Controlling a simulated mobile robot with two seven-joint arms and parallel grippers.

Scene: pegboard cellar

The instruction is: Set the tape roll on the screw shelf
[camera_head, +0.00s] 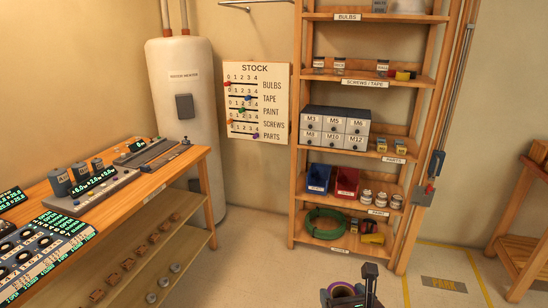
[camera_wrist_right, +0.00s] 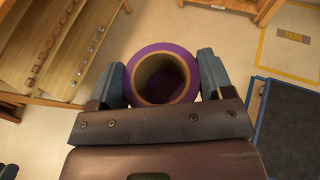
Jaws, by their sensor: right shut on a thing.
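The tape roll is purple with a tan inner core; it shows in the right wrist view (camera_wrist_right: 160,48) and partly at the bottom of the head view (camera_head: 341,287). My right gripper (camera_wrist_right: 160,78) is shut on it, one finger on each side, and holds it above the floor. The same gripper (camera_head: 350,292) is at the lower edge of the head view, in front of and below the rack. The screw shelf (camera_head: 358,78), labelled SCREWS / TAPE, is the second from the top. Several small jars stand at its left and red and yellow items at its right.
Below are a shelf with a grey drawer cabinet (camera_head: 334,129), one with bins and cans, and one with a green coil (camera_head: 324,223). A workbench (camera_head: 120,192) stands left, a wooden stand (camera_head: 520,220) right. The screw shelf's middle has some free room.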

